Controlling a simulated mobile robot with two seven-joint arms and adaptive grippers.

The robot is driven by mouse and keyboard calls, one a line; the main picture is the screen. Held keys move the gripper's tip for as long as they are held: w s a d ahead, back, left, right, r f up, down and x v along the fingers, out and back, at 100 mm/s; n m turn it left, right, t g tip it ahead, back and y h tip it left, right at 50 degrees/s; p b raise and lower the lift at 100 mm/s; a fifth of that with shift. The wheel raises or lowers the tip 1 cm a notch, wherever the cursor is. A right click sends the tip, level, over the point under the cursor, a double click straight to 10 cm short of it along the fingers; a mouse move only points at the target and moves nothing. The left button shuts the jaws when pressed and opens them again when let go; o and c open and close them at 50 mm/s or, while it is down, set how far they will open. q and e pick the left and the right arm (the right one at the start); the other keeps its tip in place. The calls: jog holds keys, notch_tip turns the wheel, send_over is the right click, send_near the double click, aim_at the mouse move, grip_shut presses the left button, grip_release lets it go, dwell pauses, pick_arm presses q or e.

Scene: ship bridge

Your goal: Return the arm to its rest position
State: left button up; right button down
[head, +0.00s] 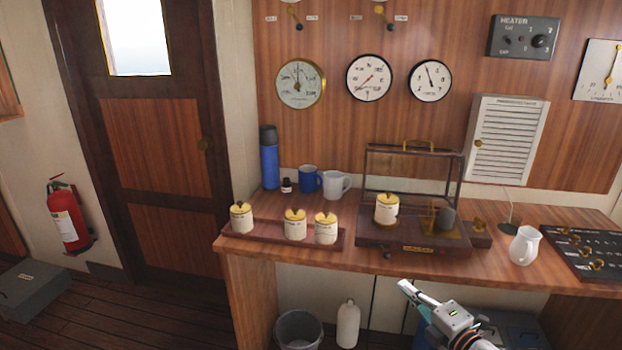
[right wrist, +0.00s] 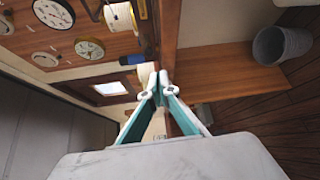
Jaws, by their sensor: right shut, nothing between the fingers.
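My right gripper (head: 412,294) is in front of the wooden counter (head: 300,268), below its front edge and clear of everything on it. In the right wrist view its two teal fingers come together at the tips (right wrist: 157,82), shut with nothing between them. The right arm comes in from the bottom of the head view. My left gripper is in neither view.
On the counter are a tray (head: 285,243) with several cream jars, a glass-framed case (head: 412,240) with another jar, a white jug (head: 524,246), mugs and a blue flask (head: 269,160). A bin (head: 298,332) and white bottle (head: 347,325) stand below.

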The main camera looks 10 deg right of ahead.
jog(key=s+a+f+m+g+h, duration=0.1)
jog(key=s+a+f+m+g, duration=0.1)
jog(key=s+a+f+m, duration=0.3)
jog(key=s+a+f+m+g+h, duration=0.1)
jog(key=s+a+f+m+g, duration=0.2)
jog(key=s+f+m, duration=1)
jog(key=s+a+f, duration=0.2)
jog(key=s+f, duration=0.1)
jog(key=s, duration=0.5)
jog(key=shift+s+a+f, duration=0.15)
jog(key=shift+s+a, duration=0.05)
jog(key=shift+s, duration=0.1)
